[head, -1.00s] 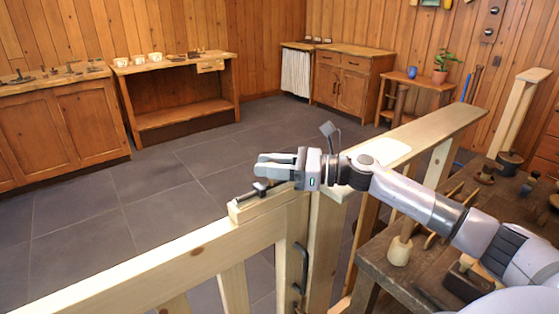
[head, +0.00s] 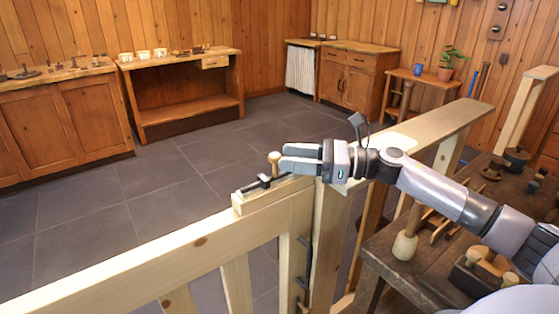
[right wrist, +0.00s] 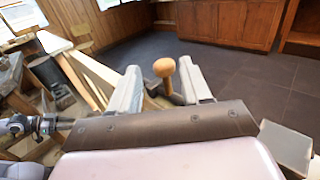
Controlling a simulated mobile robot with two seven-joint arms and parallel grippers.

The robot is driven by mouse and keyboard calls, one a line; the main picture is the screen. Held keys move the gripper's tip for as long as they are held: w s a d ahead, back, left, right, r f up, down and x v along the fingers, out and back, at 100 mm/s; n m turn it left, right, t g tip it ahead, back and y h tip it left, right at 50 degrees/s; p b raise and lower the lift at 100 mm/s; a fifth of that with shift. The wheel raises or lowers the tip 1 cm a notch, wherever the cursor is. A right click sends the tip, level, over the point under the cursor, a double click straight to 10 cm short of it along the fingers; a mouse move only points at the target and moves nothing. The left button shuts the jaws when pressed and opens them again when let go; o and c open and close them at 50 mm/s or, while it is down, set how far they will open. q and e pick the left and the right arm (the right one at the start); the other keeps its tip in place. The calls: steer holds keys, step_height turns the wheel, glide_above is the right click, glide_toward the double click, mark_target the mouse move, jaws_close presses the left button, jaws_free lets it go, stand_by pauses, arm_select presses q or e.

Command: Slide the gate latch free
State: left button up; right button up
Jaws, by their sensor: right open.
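The gate latch (head: 262,184) is a dark bolt on a pale wooden block on top of the gate (head: 150,256), near its post end. A round wooden knob (head: 274,158) stands up from it. My right gripper (head: 284,158) is open just right of the knob in the head view. In the right wrist view the knob (right wrist: 164,68) shows between the two fingertips of my right gripper (right wrist: 160,84), with clear space to the fingers. Whether the fingers touch the bolt's stem cannot be told.
A wooden post and rail (head: 440,125) run back to the right of the gate. A workbench (head: 400,270) with turned wooden pieces stands under my right arm. The tiled floor (head: 150,190) beyond the gate is clear, with cabinets (head: 65,125) along the walls.

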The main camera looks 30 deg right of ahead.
steer(key=shift+v, duration=1.25)
steer(key=shift+s, duration=0.1)
